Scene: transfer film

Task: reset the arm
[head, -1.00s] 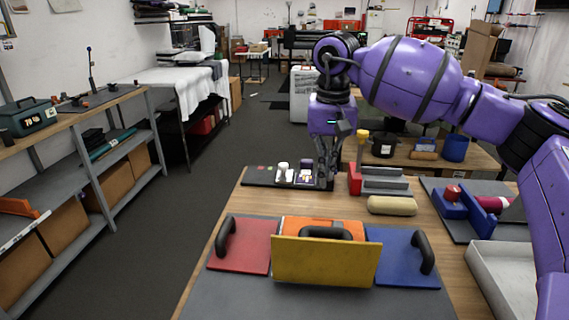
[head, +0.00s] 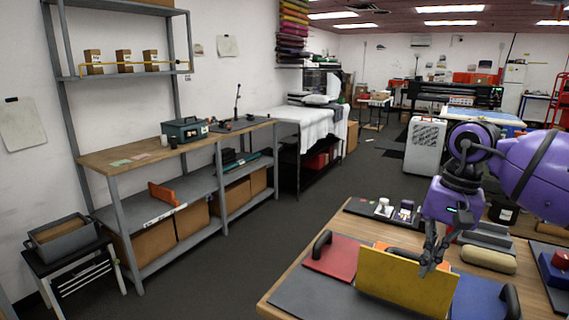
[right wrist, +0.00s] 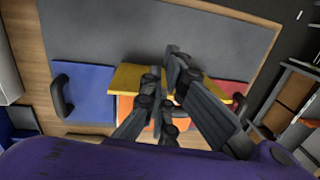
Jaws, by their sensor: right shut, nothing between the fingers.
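My right arm comes in from the right in the head view, purple with dark joints. Its gripper (head: 431,262) points down over the table, in front of the upper right part of the yellow board (head: 400,283) in the picture. The gripper is shut and empty. In the right wrist view the gripper fingers (right wrist: 172,75) overlap the yellow board (right wrist: 128,80); I cannot tell whether they touch it. My left gripper is not in view.
A red board with a dark handle (head: 334,260) and a blue board (head: 478,300) flank the yellow one. A beige roll (head: 488,260) lies behind. A shelf bench (head: 170,147) stands at left, with open floor (head: 265,235) between it and the table.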

